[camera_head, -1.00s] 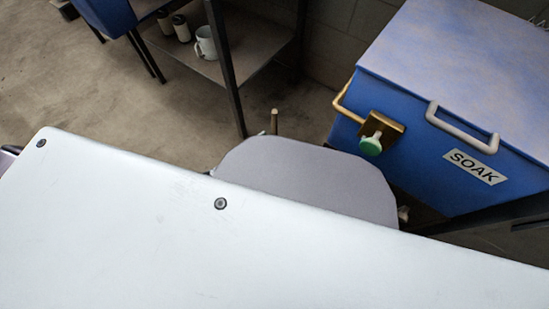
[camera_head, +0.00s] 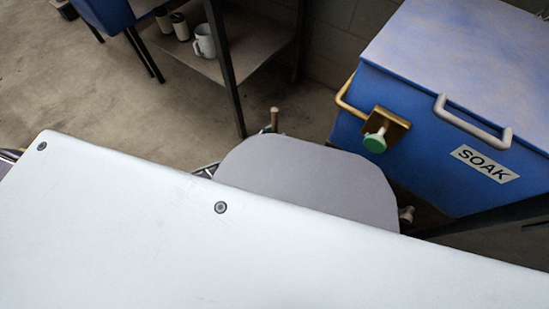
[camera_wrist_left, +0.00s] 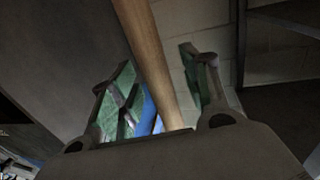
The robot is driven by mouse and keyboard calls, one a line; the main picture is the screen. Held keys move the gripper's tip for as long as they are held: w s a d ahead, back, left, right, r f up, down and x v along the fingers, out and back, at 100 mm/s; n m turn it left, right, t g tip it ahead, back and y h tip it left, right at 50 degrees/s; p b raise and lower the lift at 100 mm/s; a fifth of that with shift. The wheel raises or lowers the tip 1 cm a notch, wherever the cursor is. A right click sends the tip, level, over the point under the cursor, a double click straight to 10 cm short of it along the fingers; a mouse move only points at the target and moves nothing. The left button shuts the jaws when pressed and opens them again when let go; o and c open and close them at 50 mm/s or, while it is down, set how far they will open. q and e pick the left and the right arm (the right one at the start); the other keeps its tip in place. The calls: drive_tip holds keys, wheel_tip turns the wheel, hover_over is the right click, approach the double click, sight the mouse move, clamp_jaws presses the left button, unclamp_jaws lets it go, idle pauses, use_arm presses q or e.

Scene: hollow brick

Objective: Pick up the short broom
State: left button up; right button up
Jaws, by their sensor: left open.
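The short broom shows as a wooden handle (camera_wrist_left: 150,60) in the left wrist view, running from the top edge down between my two fingers. Its lower end and its head are hidden. In the head view a short upright wooden tip (camera_head: 274,120) shows just past the rounded grey shape; it looks like the same handle. My left gripper (camera_wrist_left: 158,62) is open, with one green-padded finger on each side of the handle. I cannot tell whether either finger touches it. In the head view the fingertips are hidden. My right gripper is not in view.
A blue box (camera_head: 440,150) marked SOAK, with a pale handle and green knob (camera_head: 375,142), stands at the right. A dark-framed shelf (camera_head: 240,60) holds a white mug (camera_head: 204,42) and dark canisters. A blue chair (camera_head: 105,15) is at upper left. Bare floor lies between.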

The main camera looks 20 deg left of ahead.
sight(275, 120)
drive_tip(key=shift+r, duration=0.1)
use_arm(q)
drive_tip(key=shift+c, duration=0.9)
clamp_jaws()
drive_tip(key=shift+r, duration=0.1)
drive_tip(key=shift+r, duration=0.1)
drive_tip(key=shift+r+p, duration=0.9)
drive_tip(key=shift+r, duration=0.35)
drive_tip(key=shift+r+p, duration=2.05)
drive_tip(key=shift+r, duration=1.55)
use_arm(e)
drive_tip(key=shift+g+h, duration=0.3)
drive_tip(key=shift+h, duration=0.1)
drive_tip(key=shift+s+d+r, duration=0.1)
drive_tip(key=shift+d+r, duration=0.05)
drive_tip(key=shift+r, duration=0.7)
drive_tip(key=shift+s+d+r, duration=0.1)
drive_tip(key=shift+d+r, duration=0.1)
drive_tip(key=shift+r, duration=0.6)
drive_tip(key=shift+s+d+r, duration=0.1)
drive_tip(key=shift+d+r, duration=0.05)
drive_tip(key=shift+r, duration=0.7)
